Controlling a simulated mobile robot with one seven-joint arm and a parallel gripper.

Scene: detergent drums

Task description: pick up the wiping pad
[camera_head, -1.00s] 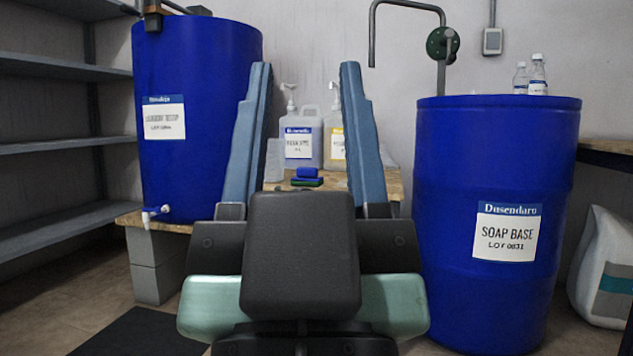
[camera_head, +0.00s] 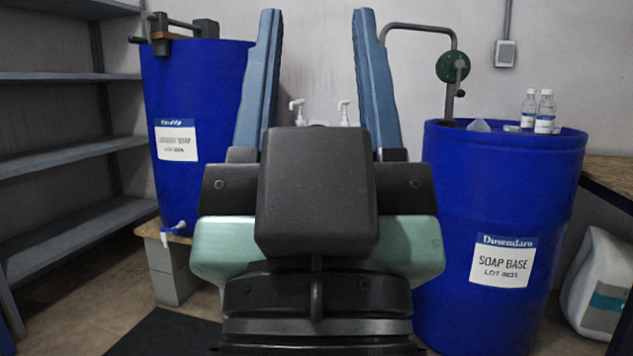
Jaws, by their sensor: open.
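My gripper (camera_head: 317,18) is open and empty, its two blue fingers spread wide and pointing up in the picture. It stands between the two blue drums and covers the middle of the view. The wiping pad does not show now. The dark body of my gripper hides most of the bench between the drums, where a small blue and green block showed earlier. I cannot tell how far my gripper is from it.
A blue drum (camera_head: 188,95) with a tap stands on a bench at left. The SOAP BASE drum (camera_head: 470,200) stands at right, with small bottles (camera_head: 544,112) on top. White pump heads (camera_head: 298,110) show between my fingers. Grey shelves (camera_head: 75,150) line the left.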

